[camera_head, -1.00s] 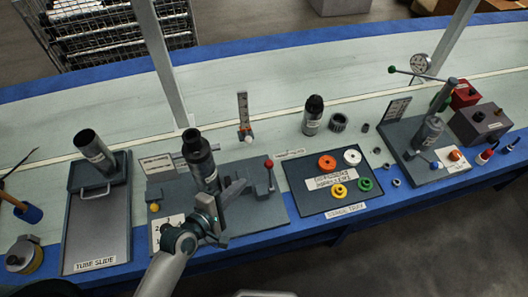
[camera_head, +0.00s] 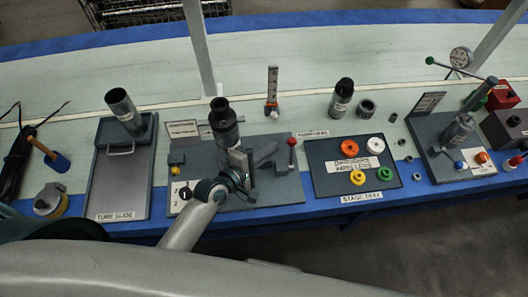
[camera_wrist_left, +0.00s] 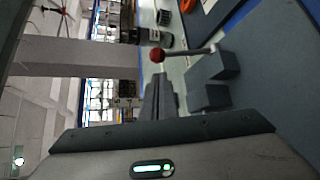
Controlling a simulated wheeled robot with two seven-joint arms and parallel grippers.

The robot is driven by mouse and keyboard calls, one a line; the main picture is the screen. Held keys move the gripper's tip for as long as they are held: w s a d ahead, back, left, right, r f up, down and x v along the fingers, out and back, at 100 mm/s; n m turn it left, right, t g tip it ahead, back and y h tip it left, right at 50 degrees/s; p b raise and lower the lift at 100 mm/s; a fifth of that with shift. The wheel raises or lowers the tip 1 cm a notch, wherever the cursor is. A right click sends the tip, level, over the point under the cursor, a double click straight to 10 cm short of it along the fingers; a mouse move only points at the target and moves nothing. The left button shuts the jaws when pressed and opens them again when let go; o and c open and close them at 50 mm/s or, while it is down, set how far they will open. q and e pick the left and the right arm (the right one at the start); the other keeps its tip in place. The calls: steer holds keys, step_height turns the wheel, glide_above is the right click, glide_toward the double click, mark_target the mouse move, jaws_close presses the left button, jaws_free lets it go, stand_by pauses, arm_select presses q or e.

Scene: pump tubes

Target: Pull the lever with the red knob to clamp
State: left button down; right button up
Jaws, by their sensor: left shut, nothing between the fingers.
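The lever's red knob (camera_head: 292,141) tops a thin upright rod at the right end of the grey clamp base (camera_head: 276,192). In the left wrist view the red knob (camera_wrist_left: 158,55) sits just beyond my fingertips, its rod running right to a dark block. My left gripper (camera_head: 268,152) is shut and empty, to the left of the knob with a gap between them. Its fingers (camera_wrist_left: 157,82) point towards the knob in the wrist view. A dark tube (camera_head: 224,125) stands upright on the base behind the gripper, its lower part hidden. My right gripper is not in view.
The stage tray (camera_head: 325,183) with coloured rings lies right of the lever. The tube slide (camera_head: 113,180) is at left. A small gauge stand (camera_head: 272,90) stands behind the base. Far right is a fixture with a green-knobbed lever (camera_head: 430,61).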

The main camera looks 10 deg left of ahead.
mark_target(291, 152)
arm_select(q)
steer(key=x, duration=0.5)
steer(key=shift+w+d+f+p, duration=0.1)
steer(key=shift+w+p, duration=0.1)
steer(key=shift+p, duration=0.1)
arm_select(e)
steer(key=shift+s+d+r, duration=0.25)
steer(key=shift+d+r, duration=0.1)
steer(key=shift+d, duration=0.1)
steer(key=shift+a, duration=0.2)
